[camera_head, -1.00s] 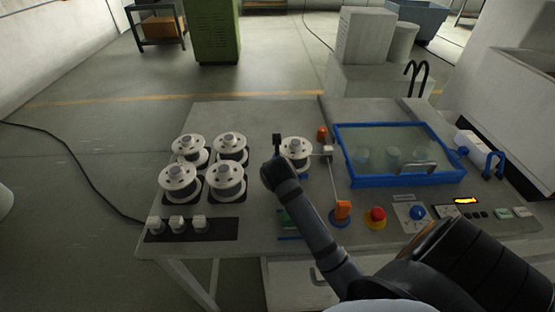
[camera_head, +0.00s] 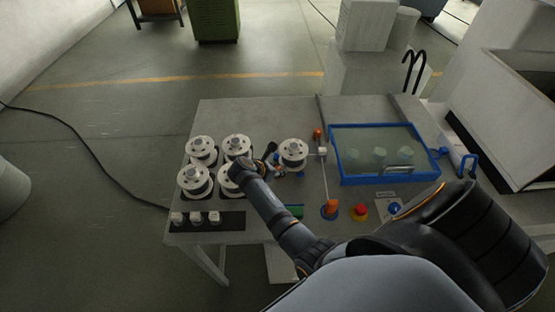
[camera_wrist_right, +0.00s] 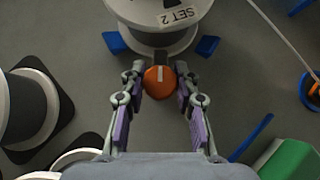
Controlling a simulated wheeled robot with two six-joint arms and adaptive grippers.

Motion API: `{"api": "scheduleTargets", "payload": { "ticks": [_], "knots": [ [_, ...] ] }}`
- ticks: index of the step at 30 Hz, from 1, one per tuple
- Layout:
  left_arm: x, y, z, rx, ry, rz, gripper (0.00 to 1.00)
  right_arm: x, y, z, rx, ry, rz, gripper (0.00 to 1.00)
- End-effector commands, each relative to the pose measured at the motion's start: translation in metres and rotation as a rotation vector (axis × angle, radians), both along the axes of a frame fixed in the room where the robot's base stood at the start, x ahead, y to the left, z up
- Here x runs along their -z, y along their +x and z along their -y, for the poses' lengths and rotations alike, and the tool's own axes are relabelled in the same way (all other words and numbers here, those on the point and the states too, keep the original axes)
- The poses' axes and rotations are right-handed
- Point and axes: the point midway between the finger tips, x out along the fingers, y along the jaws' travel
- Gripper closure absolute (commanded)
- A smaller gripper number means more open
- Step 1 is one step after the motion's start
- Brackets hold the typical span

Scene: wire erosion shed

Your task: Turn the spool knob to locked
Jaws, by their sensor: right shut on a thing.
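The spool knob (camera_wrist_right: 159,86) is an orange round cap with a white line, in the right wrist view. Its line points toward the white spool (camera_wrist_right: 160,8) labelled "SET 2". My right gripper (camera_wrist_right: 160,76) has its fingertips on both sides of the knob and is shut on it. In the head view the right gripper (camera_head: 272,158) is low over the table, just left of the mounted spool (camera_head: 293,149); the knob is mostly hidden there. My left gripper is not in view.
Several white spools (camera_head: 202,146) stand on the left of the grey table (camera_head: 250,112). A blue-framed clear cover (camera_head: 335,157) lies to the right. An orange part (camera_head: 331,207) and a red button (camera_head: 360,211) are near the front. A green block (camera_wrist_right: 290,162) is close to the right gripper.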

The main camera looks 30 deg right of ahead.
Motion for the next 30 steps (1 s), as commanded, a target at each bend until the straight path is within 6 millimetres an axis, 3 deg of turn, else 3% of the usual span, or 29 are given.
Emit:
{"api": "scheduleTargets", "payload": {
  "ticks": [18,19,20,30],
  "knots": [
    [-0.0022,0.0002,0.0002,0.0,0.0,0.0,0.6,-0.0002,-0.0001,0.0011,0.037,-0.002,0.001,1.0],
    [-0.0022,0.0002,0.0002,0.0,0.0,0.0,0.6,-0.0002,-0.0001,0.0011,0.037,-0.002,0.001,0.66],
    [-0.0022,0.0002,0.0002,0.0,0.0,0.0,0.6,-0.0002,-0.0001,0.0011,0.036,-0.002,0.0,0.61],
    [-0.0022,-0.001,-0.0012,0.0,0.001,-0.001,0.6,-0.0025,0.0001,0.0005,0.035,-0.001,0.0,0.59]
  ]
}}
